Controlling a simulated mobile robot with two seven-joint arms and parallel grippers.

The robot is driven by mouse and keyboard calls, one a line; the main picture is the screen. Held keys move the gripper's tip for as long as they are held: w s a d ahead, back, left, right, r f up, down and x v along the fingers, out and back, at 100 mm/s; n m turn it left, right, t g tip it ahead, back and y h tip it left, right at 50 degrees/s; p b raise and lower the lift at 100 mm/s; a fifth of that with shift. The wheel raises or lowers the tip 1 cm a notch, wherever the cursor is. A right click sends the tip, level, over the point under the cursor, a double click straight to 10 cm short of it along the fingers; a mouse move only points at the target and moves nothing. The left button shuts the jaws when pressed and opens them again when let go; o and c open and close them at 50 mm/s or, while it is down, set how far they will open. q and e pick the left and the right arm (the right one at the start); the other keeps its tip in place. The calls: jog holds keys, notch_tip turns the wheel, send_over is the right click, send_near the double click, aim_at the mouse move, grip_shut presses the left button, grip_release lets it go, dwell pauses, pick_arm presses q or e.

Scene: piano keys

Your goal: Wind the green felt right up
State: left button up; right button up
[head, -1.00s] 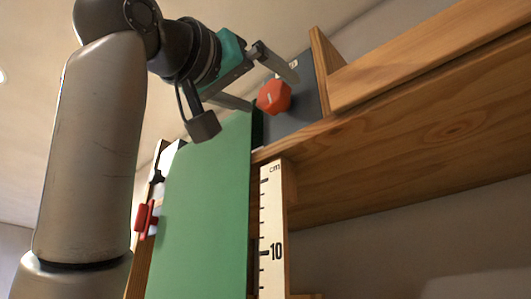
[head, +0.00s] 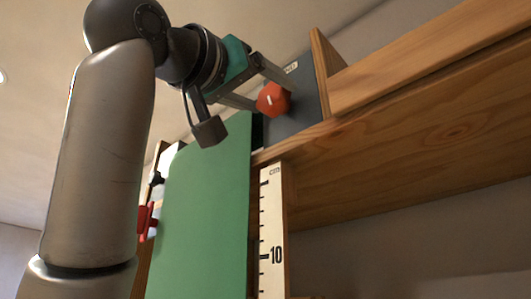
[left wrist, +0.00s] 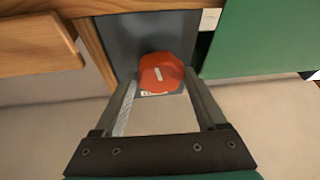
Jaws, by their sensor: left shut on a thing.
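The green felt (head: 205,215) hangs as a broad flat sheet in the head view; its lower end is out of frame. It also shows at the upper right of the left wrist view (left wrist: 262,40). A red faceted knob (head: 273,99) with a white mark sits on a dark grey plate (head: 303,108) beside the felt's top. In the left wrist view the knob (left wrist: 161,73) lies between the fingertips. My left gripper (head: 274,94) is shut on the knob, one finger on each side. My right gripper is not in view.
A wooden beam (head: 400,160) runs off to the right beside the plate. A ruler marked in cm (head: 271,225) stands along the felt's right edge. A small red part (head: 146,220) sits at the felt's left edge, partly behind my arm.

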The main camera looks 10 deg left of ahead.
pick_arm(q)
jog(key=shift+c, duration=1.4)
jog(key=n+y, duration=0.1)
jog(key=n, duration=0.1)
jog(key=n+y+b, duration=0.1)
jog(key=n, duration=0.1)
jog(key=shift+s+d+n+t, duration=0.1)
jog(key=shift+n+t, duration=0.2)
jog(key=shift+n, duration=0.1)
jog(key=shift+r+n+y+b, duration=0.15)
jog(key=shift+n+y, duration=0.45)
jog(key=shift+n, duration=0.55)
jog(key=shift+n+y+b, duration=0.15)
jog(key=shift+n+y, duration=0.45)
jog(key=shift+n, duration=0.55)
jog(key=o, duration=1.3)
